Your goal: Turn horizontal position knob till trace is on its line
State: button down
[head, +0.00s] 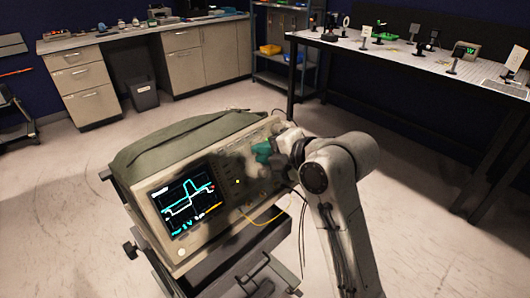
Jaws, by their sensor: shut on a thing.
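The oscilloscope (165,259) stands tilted on a cart in the head view, its front panel facing me. Its lit screen (186,202) shows a bright cyan stepped trace (187,186) and a white stepped line (178,211). The two look offset from each other, with the white one lower. My gripper (262,152), with teal fingers, is at the upper right of the front panel. It is shut on the horizontal position knob, which the fingers and wrist hide. The knob's pointer and label cannot be seen.
A yellow cable (266,222) loops from the panel's lower edge, and dark cables hang beside my arm. A perforated optics table (400,55) stands at the right. Drawers (83,90) and a bin (143,94) stand at the back left. Open floor surrounds the cart.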

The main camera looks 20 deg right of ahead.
jog(key=c, duration=1.4)
grip_release()
jog(key=shift+s+d, duration=0.1)
jog(key=v, duration=1)
jog(key=shift+s+d, duration=0.15)
jog(key=shift+s, duration=0.15)
jog(key=s+f+m+g+h, duration=0.1)
jog(key=s+f+m+g, duration=0.1)
jog(key=s+f+m, duration=0.35)
jog(key=s+f+m+g+h+p, duration=0.1)
jog(key=s+f+m, duration=0.15)
jog(key=f, duration=0.55)
jog(key=s+f+m+g, duration=0.2)
jog(key=s+f+m, duration=0.1)
jog(key=f+m, duration=0.25)
jog(key=s+d+f+m+g+h, duration=0.1)
jog(key=s+f+m+g, duration=0.1)
jog(key=s+f+m, duration=0.3)
jog(key=s+d+f+m+g+h+p, duration=0.1)
jog(key=s+f+m, duration=0.4)
jog(key=s, duration=0.8)
notch_tip(320, 180, down, 2)
jog(key=d+g+h, duration=0.1)
jog(key=g, duration=0.1)
jog(key=shift+s+d+f+g, duration=0.15)
jog(key=shift+d+f+g, duration=0.05)
jog(key=shift+f+g, duration=0.1)
